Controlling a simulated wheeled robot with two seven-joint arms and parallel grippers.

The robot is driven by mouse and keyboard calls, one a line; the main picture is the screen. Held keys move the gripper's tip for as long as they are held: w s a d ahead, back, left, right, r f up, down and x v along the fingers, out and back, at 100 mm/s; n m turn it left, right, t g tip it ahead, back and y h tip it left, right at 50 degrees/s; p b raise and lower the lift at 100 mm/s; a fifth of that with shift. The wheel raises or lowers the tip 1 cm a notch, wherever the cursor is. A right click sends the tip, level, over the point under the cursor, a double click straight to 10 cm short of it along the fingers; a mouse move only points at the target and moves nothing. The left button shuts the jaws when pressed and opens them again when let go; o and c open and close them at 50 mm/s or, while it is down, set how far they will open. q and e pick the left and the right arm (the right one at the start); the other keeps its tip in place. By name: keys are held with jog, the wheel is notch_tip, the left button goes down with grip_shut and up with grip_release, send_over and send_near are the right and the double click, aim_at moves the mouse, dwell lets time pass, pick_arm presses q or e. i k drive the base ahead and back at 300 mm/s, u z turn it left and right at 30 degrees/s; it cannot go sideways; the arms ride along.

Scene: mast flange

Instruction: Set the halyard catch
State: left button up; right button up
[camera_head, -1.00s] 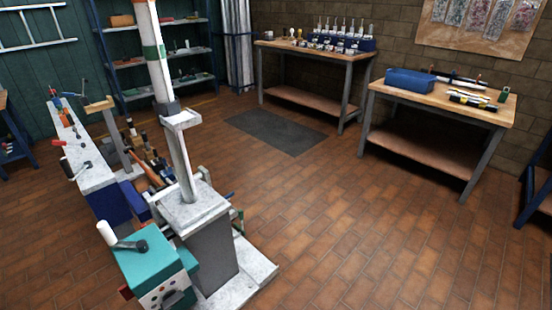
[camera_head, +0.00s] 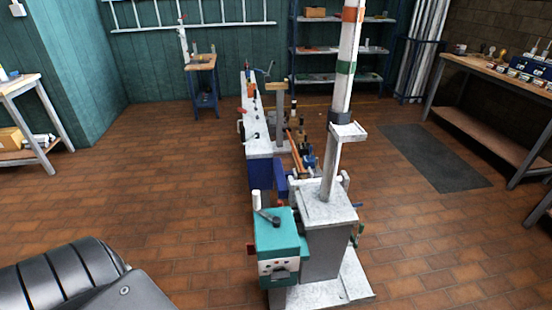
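A teal box (camera_head: 279,236) with a dark lever (camera_head: 267,217) and a white cylinder on top stands at the pedestal's front left. I cannot make out which part is the halyard catch. Neither of my grippers shows in the head view.
A long white-topped bench (camera_head: 257,140) with small tools runs behind the teal box. A wooden workbench (camera_head: 495,69) stands at the right and a small table (camera_head: 200,66) at the back. Brick floor (camera_head: 160,175) is open to the left.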

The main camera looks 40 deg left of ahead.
aim_at(251, 247)
jog(key=k, duration=1.3)
jog(key=u, duration=0.65)
jog(key=i, duration=0.95)
jog(key=u, duration=0.35)
jog(key=k, duration=0.6)
jog(key=u, duration=0.25)
jog(key=i, duration=1.35)
jog(key=z, duration=0.8)
